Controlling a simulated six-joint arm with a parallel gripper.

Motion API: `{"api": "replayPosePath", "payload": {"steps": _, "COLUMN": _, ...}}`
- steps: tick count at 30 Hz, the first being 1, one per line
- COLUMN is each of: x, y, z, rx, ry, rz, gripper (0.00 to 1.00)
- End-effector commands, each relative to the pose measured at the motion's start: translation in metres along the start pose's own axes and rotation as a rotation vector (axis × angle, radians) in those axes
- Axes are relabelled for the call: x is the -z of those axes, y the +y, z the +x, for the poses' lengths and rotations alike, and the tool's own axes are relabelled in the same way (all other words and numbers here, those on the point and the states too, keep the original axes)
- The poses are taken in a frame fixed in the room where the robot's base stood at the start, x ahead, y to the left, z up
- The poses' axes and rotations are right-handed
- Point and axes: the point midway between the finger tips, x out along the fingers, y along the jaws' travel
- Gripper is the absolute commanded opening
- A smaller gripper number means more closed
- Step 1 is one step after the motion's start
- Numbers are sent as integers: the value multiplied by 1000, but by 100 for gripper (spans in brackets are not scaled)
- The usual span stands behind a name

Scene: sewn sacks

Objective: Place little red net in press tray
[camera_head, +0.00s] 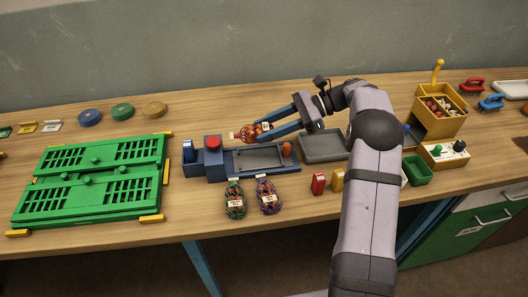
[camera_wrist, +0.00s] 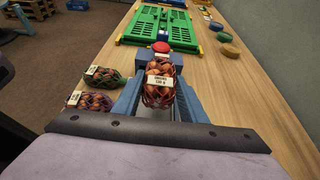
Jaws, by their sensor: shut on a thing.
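The little red net (camera_head: 250,132) is a small mesh sack of reddish-brown round pieces with a white label. My gripper (camera_head: 268,129) is shut on it and holds it above the blue press. In the wrist view the red net (camera_wrist: 159,88) sits between the two blue fingers, its label facing the camera. The press has a blue block with a red button (camera_head: 213,142) at its left end. Its grey press tray (camera_head: 258,158) lies to the right of the block, below the net, with an orange-red knob at the far end. The tray looks empty in the head view.
A green net (camera_head: 235,199) and a purple net (camera_head: 267,195) lie in front of the press. A green panelled board (camera_head: 92,180) is at the left. A grey tray (camera_head: 324,147) stands right of the press. Red and yellow blocks (camera_head: 318,183) stand near the front edge.

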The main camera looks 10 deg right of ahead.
Motion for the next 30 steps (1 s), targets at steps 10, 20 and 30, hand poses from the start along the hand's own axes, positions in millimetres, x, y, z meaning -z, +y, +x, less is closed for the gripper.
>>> {"api": "replayPosePath", "payload": {"steps": 10, "x": 37, "y": 0, "z": 16, "rx": -1, "ry": 1, "rz": -1, "gripper": 13}}
{"api": "replayPosePath", "payload": {"steps": 20, "x": 51, "y": 0, "z": 22, "rx": -3, "ry": -1, "rz": 1, "gripper": 13}}
{"api": "replayPosePath", "payload": {"steps": 30, "x": 73, "y": 0, "z": 30, "rx": -2, "ry": 1, "rz": -1, "gripper": 13}}
